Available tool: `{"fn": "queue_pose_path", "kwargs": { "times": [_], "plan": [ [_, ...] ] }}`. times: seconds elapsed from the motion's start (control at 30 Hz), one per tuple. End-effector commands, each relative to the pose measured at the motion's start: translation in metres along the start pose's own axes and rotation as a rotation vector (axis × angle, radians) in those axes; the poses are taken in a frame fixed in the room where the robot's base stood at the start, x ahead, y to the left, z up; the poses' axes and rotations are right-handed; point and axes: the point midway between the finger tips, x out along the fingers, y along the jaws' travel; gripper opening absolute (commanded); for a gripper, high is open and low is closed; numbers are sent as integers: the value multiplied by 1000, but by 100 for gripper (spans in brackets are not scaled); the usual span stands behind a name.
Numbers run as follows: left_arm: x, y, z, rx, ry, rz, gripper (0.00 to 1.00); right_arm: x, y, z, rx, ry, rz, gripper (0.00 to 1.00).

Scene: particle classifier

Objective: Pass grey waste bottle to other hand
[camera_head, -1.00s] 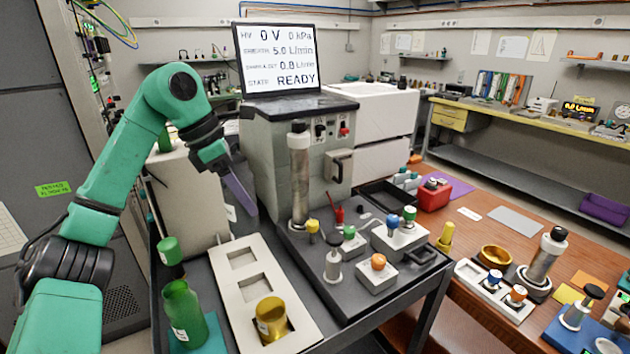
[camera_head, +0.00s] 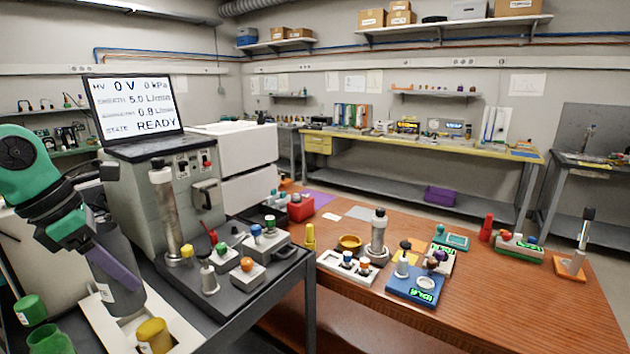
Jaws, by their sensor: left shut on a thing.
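The grey waste bottle (camera_head: 118,245) is at the lower left, upright or nearly so, with a pale label low on its left side. My left gripper (camera_head: 113,268) is shut on it, and one purple finger crosses its front. The bottle's base overlaps the pale tray (camera_head: 98,318) in the picture. I cannot tell whether it touches the tray. My right gripper is not in view.
A yellow container (camera_head: 154,336) sits in the tray, with a green bottle (camera_head: 48,341) and green cap (camera_head: 30,310) to its left. The classifier (camera_head: 185,165) stands behind the dark cart top (camera_head: 215,300). The wooden table (camera_head: 480,310) has bare room at its front right.

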Motion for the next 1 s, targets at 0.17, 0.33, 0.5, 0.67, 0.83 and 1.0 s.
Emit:
{"fn": "queue_pose_path", "kwargs": {
  "times": [0.17, 0.33, 0.5, 0.67, 0.83, 1.0],
  "plan": [
    [17, -20, 31, 90, 0, -39, 8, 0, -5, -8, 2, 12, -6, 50],
    [33, -47, 65, 193, 1, -81, 8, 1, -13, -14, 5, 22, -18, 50],
    [46, -78, 96, 297, 1, -124, 8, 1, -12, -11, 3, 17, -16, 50],
    [55, -107, 121, 385, 1, -160, 8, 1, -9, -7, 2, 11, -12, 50],
    [82, -120, 122, 534, 5, -229, 8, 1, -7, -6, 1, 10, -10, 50],
    [118, -129, 111, 760, 4, -324, 8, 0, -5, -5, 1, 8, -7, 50]
  ]
}}
